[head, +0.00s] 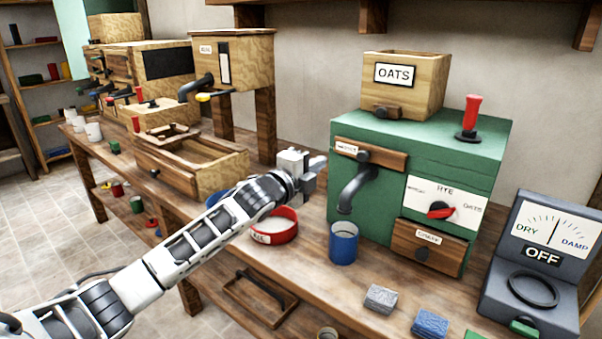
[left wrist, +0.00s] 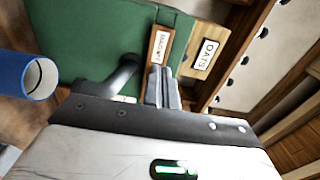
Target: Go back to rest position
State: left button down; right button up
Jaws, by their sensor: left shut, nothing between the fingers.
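My left gripper (head: 311,174) is raised over the workbench, left of the green mill (head: 440,135), with its fingers together and nothing between them. In the left wrist view the closed fingers (left wrist: 163,88) point toward the mill's small wooden drawer front (left wrist: 158,50) and the OATS box (left wrist: 208,52). I cannot tell whether they touch the mill. My left arm stretches in from the lower left of the head view. My right gripper does not show in either view.
A blue cup (head: 343,243) stands below the mill's spout. A red-rimmed round tray (head: 275,226) lies under my left forearm. An open wooden box (head: 190,165) is behind the arm. A grey DRY/DAMP meter (head: 533,262) and small blocks (head: 381,298) occupy the right side.

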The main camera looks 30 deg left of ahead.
pick_arm(q)
jog(key=s+d+f+n+g+h, duration=0.1)
jog(key=s+d+f+n+g, duration=0.2)
jog(key=s+f, duration=0.5)
jog(key=s+d+f+n, duration=0.3)
jog(key=s+d+f, duration=0.3)
jog(key=f, duration=0.3)
jog(key=s+d+f+n+g, duration=0.1)
jog(key=s+d+f+n, duration=0.1)
jog(key=s, duration=0.5)
jog(key=s+d+f+n+g, duration=0.2)
jog(key=s+d+f+n, duration=0.1)
jog(key=s+f+n, duration=0.2)
jog(key=s+d+f+n+g, duration=0.1)
jog(key=s+f+n, duration=0.3)
jog(key=s, duration=0.5)
notch_tip(320, 180, down, 2)
jog(key=shift+d+y, duration=0.3)
jog(key=shift+d, duration=0.45)
